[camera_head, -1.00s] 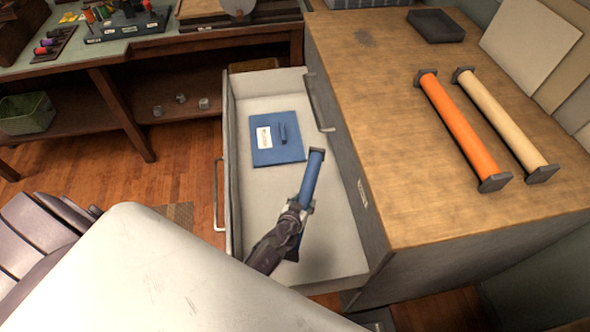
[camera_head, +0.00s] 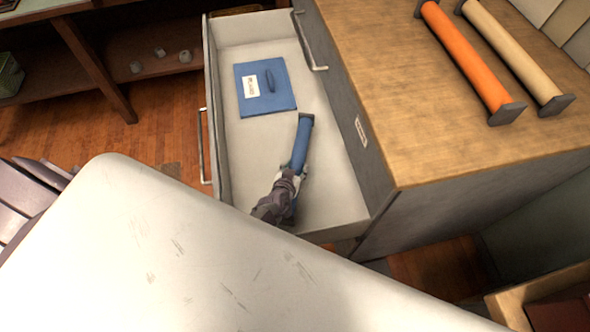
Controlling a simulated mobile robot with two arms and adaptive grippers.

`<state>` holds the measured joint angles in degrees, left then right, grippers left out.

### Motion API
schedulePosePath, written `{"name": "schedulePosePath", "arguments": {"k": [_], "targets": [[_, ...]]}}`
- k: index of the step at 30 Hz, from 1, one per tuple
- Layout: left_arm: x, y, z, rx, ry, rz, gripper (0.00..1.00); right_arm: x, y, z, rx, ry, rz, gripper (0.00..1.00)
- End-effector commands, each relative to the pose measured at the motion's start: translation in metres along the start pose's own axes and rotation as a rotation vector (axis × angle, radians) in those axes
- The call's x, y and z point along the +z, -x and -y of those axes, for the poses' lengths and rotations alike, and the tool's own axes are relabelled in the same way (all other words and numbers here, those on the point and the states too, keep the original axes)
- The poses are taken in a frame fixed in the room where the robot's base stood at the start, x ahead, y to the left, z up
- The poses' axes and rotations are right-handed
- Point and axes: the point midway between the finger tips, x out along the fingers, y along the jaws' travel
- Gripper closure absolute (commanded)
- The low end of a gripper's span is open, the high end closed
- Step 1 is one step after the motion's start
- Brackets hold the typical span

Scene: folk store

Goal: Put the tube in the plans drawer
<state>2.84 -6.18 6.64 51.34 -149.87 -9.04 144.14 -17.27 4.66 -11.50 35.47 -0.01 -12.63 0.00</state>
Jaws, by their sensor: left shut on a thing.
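A blue tube (camera_head: 301,142) with dark end caps is held by my left gripper (camera_head: 295,174). The gripper is shut on the tube's lower part. The tube and gripper are over the inside of the open, light-coloured drawer (camera_head: 340,185); I cannot tell whether the tube touches the drawer floor. A flat blue square piece (camera_head: 272,103) with a white label and a raised handle lies in the drawer, up and left of the tube. My right gripper is not in view.
The wooden cabinet top (camera_head: 400,150) right of the drawer holds an orange tube (camera_head: 465,55) and a tan tube (camera_head: 510,52). A brown shelf unit (camera_head: 95,65) stands at the upper left. The drawer's left and upper floor is partly free.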

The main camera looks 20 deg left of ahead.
Motion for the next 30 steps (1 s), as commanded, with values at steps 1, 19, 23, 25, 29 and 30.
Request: {"name": "schedulePosePath", "arguments": {"k": [1,19,23,25,29,30], "targets": [[-0.002,0.0,0.0,-0.001,0.0,-0.001,1.0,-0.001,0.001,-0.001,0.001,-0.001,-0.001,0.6],[0.001,0.0,0.0,0.0,-0.001,0.001,0.24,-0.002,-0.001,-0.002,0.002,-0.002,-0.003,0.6],[-0.001,0.004,0.0,0.0,0.0,0.002,0.24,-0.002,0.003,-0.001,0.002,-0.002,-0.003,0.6],[-0.001,0.013,0.0,0.0,0.001,0.003,0.24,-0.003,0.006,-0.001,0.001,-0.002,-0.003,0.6],[-0.002,0.037,0.0,0.001,0.0,0.003,0.24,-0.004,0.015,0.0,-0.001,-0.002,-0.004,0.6],[-0.001,0.046,0.0,0.0,0.001,0.004,0.24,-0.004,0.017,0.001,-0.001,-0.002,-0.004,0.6]]}}
